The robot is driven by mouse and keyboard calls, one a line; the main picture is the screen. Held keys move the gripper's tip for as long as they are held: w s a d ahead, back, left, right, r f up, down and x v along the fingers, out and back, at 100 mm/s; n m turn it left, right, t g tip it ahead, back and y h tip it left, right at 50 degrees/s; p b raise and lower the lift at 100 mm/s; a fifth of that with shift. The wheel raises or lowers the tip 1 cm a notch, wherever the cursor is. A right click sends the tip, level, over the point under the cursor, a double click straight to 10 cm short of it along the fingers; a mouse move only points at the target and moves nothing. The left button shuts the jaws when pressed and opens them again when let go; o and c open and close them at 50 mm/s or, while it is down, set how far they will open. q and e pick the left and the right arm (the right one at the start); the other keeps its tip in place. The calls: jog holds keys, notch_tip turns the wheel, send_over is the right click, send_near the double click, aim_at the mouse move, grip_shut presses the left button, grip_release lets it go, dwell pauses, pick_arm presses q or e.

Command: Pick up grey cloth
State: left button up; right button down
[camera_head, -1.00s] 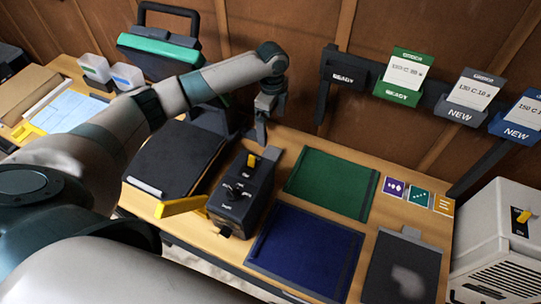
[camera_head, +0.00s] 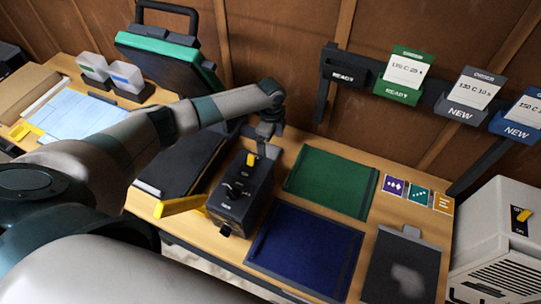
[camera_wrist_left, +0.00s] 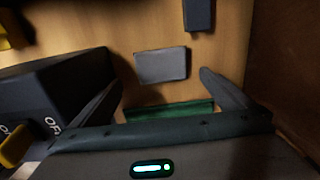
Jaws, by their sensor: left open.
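A small flat grey piece (camera_wrist_left: 162,65), which looks like the grey cloth, lies on the wooden table in the left wrist view. My left gripper (camera_wrist_left: 163,82) is open and empty above the table, with the grey piece just beyond and between its fingertips. In the head view my left gripper (camera_head: 265,148) points down behind the black switch box (camera_head: 240,192). I cannot make out the grey piece clearly there, as the arm and box cover that area. My right gripper is not in view.
The switch box (camera_wrist_left: 70,88) stands close beside one finger. The brown wall (camera_wrist_left: 292,60) is on the other side. A green mat (camera_head: 330,182), a blue mat (camera_head: 305,250) and a dark board (camera_head: 400,270) lie to the right. A card rack (camera_head: 440,103) hangs above.

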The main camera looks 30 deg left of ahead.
aim_at(270, 154)
pick_arm(q)
jog(key=shift+f, duration=0.1)
jog(key=shift+f, duration=0.1)
jog(key=shift+a+f, duration=0.1)
jog(key=shift+f, duration=0.5)
jog(key=f+b, duration=0.1)
jog(key=b, duration=0.1)
jog(key=f+b, duration=0.1)
jog(key=shift+w+a+f, duration=0.2)
jog(key=shift+w+f, duration=0.05)
jog(key=shift+f, duration=0.05)
jog(key=shift+f+b, duration=0.55)
jog(key=shift+f, duration=0.1)
jog(key=c, duration=1.1)
